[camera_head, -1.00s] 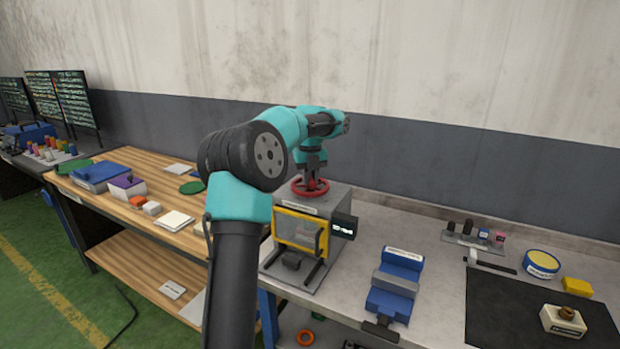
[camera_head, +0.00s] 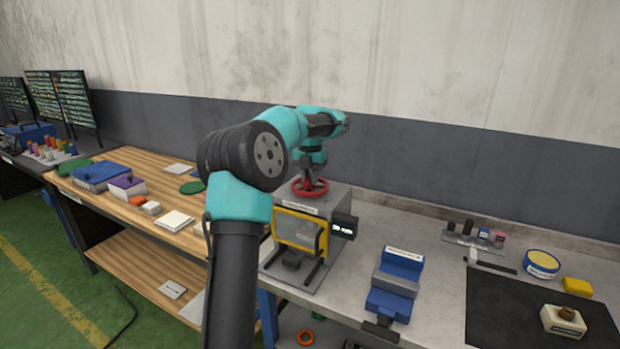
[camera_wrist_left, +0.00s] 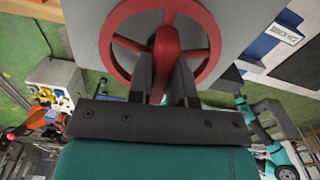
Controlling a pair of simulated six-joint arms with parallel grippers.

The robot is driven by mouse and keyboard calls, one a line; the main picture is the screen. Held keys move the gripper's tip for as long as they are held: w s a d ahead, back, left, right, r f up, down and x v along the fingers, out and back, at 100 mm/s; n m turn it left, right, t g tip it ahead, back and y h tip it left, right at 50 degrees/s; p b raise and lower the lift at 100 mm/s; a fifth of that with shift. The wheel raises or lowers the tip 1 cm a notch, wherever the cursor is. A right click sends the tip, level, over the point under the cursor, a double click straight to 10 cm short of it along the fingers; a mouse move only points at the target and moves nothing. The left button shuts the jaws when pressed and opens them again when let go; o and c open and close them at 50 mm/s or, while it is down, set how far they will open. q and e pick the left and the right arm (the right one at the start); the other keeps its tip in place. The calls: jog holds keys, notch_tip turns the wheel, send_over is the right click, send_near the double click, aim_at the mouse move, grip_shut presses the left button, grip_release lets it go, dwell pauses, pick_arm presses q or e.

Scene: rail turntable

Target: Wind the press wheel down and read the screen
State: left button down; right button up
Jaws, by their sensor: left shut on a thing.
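The red press wheel (camera_head: 322,190) lies flat on top of a grey press box (camera_head: 340,200). The box has a yellow-framed clear window (camera_head: 299,231) on its front and a small dark screen (camera_head: 344,226) with a short light readout, too small to read, on its right side. My left gripper (camera_head: 310,183) points down at the wheel from above. In the left wrist view the gripper (camera_wrist_left: 163,92) is shut on the red middle part of the wheel (camera_wrist_left: 205,28); the fingers hide some of the hub. My right gripper is not in view.
A blue vise (camera_head: 397,280) stands right of the press on the grey bench. Further right are a black mat (camera_head: 520,315), a yellow-topped round tin (camera_head: 542,262) and a yellow block (camera_head: 577,287). A wooden bench (camera_head: 150,170) with small items is at left.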

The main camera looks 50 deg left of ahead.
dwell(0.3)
pick_arm(q)
jog(key=c, duration=1)
grip_release()
jog(key=shift+c, duration=0.2)
jog(key=shift+r, duration=0.1)
jog(key=shift+d+r, duration=0.1)
jog(key=shift+r, duration=1.55)
jog(key=s+d+r, duration=0.1)
jog(key=s+d, duration=0.9)
jog(key=d, duration=0.2)
jog(key=shift+s+r, duration=0.3)
